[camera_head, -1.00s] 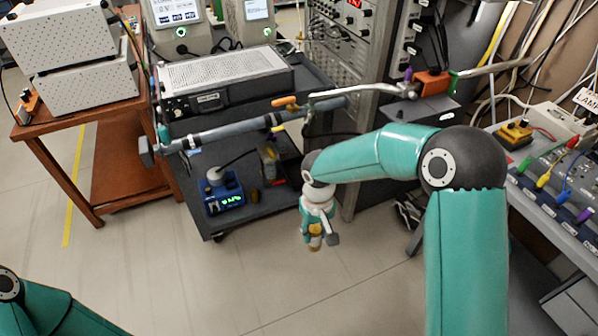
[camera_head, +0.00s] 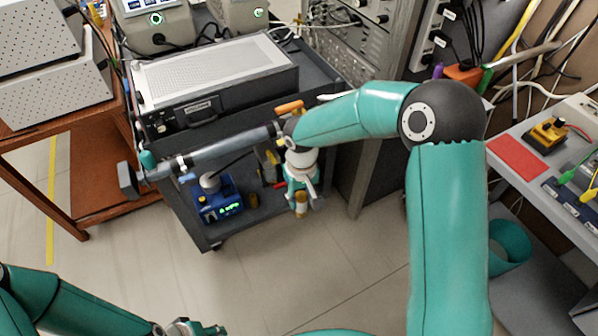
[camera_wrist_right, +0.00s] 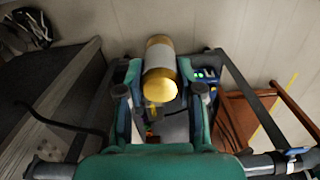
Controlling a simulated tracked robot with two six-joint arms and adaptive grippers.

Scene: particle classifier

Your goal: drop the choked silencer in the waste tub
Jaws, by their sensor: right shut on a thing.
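The silencer, a short cylinder with a pale middle and brass ends, is in my right gripper (camera_head: 302,195). The right gripper points down in front of the dark cart, clear of the floor. A teal round container (camera_head: 511,247), possibly the waste tub, stands at the right, partly hidden behind my right arm. My left gripper (camera_head: 195,330) is cut off by the bottom edge, and its fingers are unclear.
The dark cart (camera_head: 222,241) carries a large instrument (camera_head: 215,80) on top and a blue device (camera_head: 217,200) below. A wooden table (camera_head: 95,190) stands at the left. A bench (camera_head: 540,185) with a red pad (camera_head: 517,157) is at the right. The floor in front is open.

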